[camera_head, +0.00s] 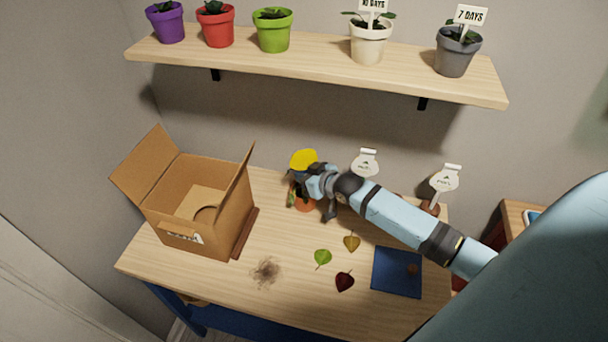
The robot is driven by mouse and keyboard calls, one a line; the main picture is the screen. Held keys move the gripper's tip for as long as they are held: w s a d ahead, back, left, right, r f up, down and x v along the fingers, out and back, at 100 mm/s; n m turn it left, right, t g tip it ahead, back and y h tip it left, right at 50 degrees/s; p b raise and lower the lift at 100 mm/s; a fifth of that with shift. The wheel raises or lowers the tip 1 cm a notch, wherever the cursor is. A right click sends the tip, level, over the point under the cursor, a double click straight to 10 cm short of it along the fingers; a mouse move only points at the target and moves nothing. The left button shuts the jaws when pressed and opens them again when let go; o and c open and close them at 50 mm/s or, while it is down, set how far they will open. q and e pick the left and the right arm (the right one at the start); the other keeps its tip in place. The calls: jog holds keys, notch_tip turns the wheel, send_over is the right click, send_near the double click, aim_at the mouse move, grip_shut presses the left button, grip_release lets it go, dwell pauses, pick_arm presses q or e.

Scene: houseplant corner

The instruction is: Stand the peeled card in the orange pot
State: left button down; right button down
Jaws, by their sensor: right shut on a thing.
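The yellow card (303,158) shows at the back of the table as a rounded yellow shape, upright above the orange pot. My right gripper (302,174) reaches in from the right and is shut on the card, just below its yellow part. The orange pot (306,207) stands on the table under the gripper, mostly hidden by it, with some green leaves at its left side. I cannot tell whether the card's lower end touches the soil. My left gripper is not in view.
An open cardboard box (172,215) stands at left. Two pots with white-headed markers (365,163) (444,178) stand behind my right arm. Loose leaves (322,258), spilled soil (266,271) and a blue mat (397,285) lie in front. Potted plants line a shelf (310,68) above.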

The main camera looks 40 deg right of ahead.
jog(key=shift+f+b, duration=0.8)
jog(key=shift+f, duration=0.9)
jog(key=c, duration=1.1)
grip_release()
jog(key=shift+c, duration=0.2)
jog(key=shift+p+v, duration=1)
jog(key=p+v, duration=0.6)
jog(key=v, duration=0.2)
jog(key=shift+p, duration=0.3)
